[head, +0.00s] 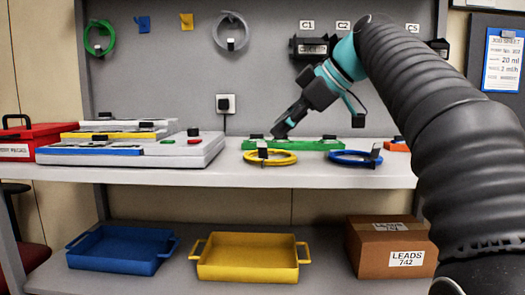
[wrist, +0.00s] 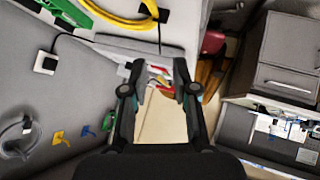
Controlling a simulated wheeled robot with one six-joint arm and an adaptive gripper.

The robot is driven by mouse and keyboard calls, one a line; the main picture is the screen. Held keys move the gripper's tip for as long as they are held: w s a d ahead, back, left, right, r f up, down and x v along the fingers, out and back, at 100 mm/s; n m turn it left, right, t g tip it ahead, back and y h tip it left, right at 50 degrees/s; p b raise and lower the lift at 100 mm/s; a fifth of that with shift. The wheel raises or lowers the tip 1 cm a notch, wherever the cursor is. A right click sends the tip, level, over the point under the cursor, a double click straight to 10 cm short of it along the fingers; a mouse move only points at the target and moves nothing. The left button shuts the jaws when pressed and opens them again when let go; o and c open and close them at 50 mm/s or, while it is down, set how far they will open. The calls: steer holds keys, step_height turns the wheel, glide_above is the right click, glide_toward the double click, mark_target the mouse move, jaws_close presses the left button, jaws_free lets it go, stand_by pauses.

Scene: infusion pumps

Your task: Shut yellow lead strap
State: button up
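The yellow lead (head: 283,160) lies coiled on the shelf in front of a green strip. Its black strap (head: 262,148) stands up at the coil's back left; I cannot tell how its end sits. In the wrist view the yellow lead (wrist: 110,17) and its strap (wrist: 149,7) show at the top edge, partly cut off. My gripper (head: 279,131) is above and behind the coil, tilted down to the left, apart from the strap. In the wrist view my gripper (wrist: 159,90) has its fingers apart with nothing between them.
A blue lead (head: 352,158) with a black strap lies to the right. Stacked grey pumps (head: 185,153) and a red case (head: 40,137) stand left. Below are a blue tray (head: 115,265), a yellow tray (head: 247,272) and a leads box (head: 370,265). The shelf's front strip is clear.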

mark_target(262, 143)
steer(key=b+x, duration=0.1)
steer(key=x, duration=0.6)
steer(key=shift+a+f, duration=0.1)
jaws_close()
